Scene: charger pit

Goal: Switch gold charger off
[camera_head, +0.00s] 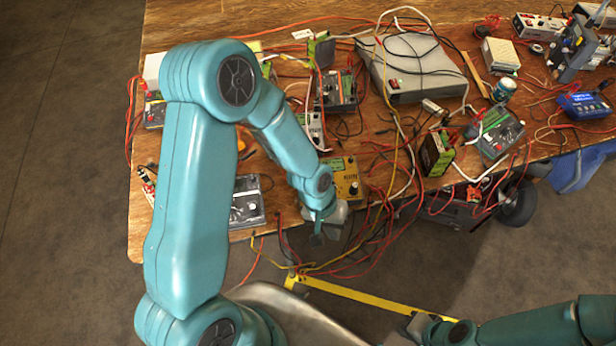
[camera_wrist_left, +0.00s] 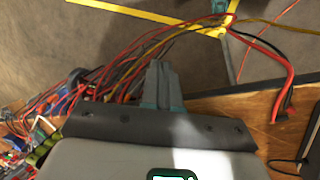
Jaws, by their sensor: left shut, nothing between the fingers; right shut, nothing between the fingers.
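The gold charger (camera_head: 346,178) is a yellow-gold box with a dial and dark printing, near the front edge of the bench in the head view. My left arm's wrist covers part of its left and lower side, and its switch cannot be made out. My left gripper (camera_head: 317,238) is shut and empty, just below the charger in the picture, by the bench's front edge. In the left wrist view its fingers (camera_wrist_left: 158,84) are together, with cables behind them; I cannot make out the gold charger there. My right gripper (camera_head: 416,326) is at the bottom, shut, far from the charger.
Red, black and yellow cables (camera_head: 375,235) hang over the front edge beside my left gripper. A black-and-grey charger (camera_head: 247,208) sits to the left, a green-and-black one (camera_head: 436,153) to the right. A large grey power supply (camera_head: 420,68) stands behind. A yellow strip (camera_head: 375,300) lies below.

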